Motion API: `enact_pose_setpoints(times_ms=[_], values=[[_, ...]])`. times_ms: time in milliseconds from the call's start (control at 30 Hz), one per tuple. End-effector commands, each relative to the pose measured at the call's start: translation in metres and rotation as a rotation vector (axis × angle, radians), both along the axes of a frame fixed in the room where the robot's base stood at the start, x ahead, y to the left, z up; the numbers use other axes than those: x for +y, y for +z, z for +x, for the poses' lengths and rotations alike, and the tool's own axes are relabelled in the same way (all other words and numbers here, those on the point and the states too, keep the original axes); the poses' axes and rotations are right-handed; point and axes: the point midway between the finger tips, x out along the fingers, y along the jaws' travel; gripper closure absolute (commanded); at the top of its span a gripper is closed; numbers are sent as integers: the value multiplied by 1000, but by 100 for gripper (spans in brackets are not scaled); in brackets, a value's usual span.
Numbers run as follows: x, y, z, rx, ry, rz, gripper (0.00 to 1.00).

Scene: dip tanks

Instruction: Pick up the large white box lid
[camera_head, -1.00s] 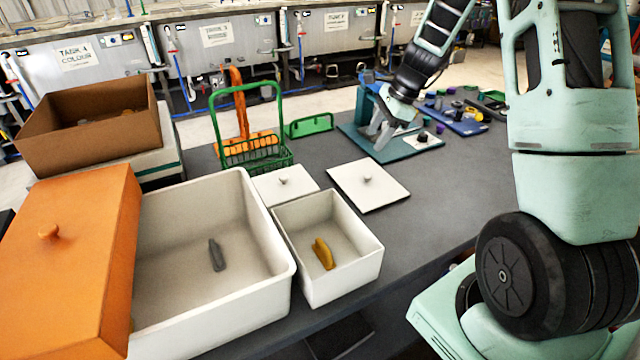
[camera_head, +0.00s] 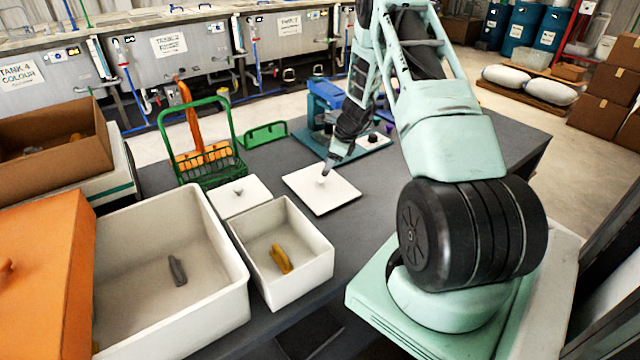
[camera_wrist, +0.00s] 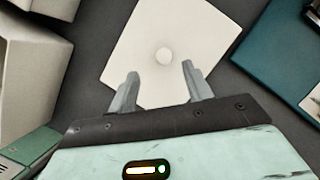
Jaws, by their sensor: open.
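The large white box lid (camera_head: 312,194) lies flat on the dark table in the head view, right of a smaller white lid (camera_head: 238,196). In the wrist view the large lid (camera_wrist: 172,50) shows its round knob (camera_wrist: 164,56) near its middle. My gripper (camera_head: 328,168) is over the lid at the knob in the head view. In the wrist view my gripper (camera_wrist: 159,70) is open, its two fingers apart, with the knob just beyond and between the tips. The gap between them holds nothing.
A small white box (camera_head: 290,285) holding a yellow item and a large white box (camera_head: 222,310) holding a grey item stand to the left. A green wire basket (camera_head: 207,168) and a teal board (camera_head: 375,143) stand behind the lid.

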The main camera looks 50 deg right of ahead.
Motion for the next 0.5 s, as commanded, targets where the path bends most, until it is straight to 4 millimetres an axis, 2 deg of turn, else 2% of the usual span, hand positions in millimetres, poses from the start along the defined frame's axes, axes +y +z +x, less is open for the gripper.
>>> enact_pose_setpoints(times_ms=[300,500], values=[[3,-17,7,0,-1,0,50],[3,-39,14,1,-1,1,50]])
